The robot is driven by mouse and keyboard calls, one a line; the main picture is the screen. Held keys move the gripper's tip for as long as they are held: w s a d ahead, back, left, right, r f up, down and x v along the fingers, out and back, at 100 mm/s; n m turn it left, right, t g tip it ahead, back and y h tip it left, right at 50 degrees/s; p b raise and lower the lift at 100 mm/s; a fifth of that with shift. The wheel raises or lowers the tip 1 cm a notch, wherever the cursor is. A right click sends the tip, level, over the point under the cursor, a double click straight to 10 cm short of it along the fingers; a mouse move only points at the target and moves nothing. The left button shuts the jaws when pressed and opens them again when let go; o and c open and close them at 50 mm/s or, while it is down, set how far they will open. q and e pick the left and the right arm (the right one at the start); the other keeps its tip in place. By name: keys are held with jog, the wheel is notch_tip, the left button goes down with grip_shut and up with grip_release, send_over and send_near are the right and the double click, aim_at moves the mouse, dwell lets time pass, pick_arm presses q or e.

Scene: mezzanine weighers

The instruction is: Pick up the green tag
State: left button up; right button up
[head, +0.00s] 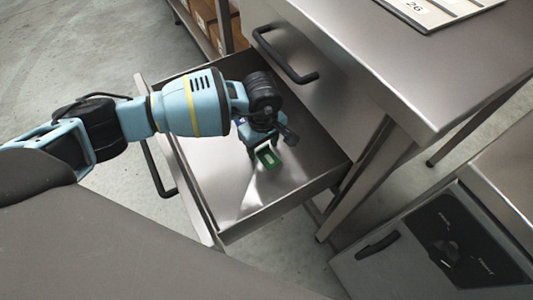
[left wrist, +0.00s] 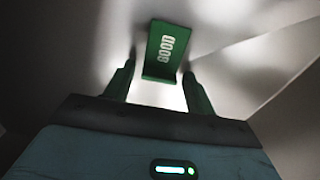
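The green tag (left wrist: 163,50), marked "GOOD", lies on the floor of the open metal drawer (head: 207,206). In the head view the tag (head: 268,157) shows just below my left gripper (head: 262,143), which reaches down into the drawer. In the left wrist view my left gripper (left wrist: 158,84) has its two fingers apart, one on each side of the tag's near end. I see bare drawer floor between each finger and the tag, and the tag extends beyond the fingertips. My right gripper is not in view.
The drawer's side walls and front with a black handle (head: 159,170) surround my left gripper. A steel table (head: 400,70) with a numbered board (head: 440,8) stands above right. A grey cabinet (head: 430,245) stands at lower right. Boxes (head: 205,14) sit on a shelf behind.

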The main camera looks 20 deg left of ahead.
aim_at(262, 146)
pick_arm(q)
jog(key=c, duration=0.7)
jog(key=shift+c, duration=0.2)
jog(key=shift+r, duration=0.1)
jog(key=shift+w+a+r, duration=0.1)
jog(key=shift+w+r, duration=0.05)
jog(key=shift+r, duration=0.05)
notch_tip(262, 146, up, 6)
jog(key=shift+r+p, duration=0.2)
jog(key=shift+p, duration=0.7)
jog(key=w+a+b, duration=0.3)
jog(key=w+a, duration=0.9)
jog(key=a, duration=0.3)
jog(key=shift+a, duration=0.25)
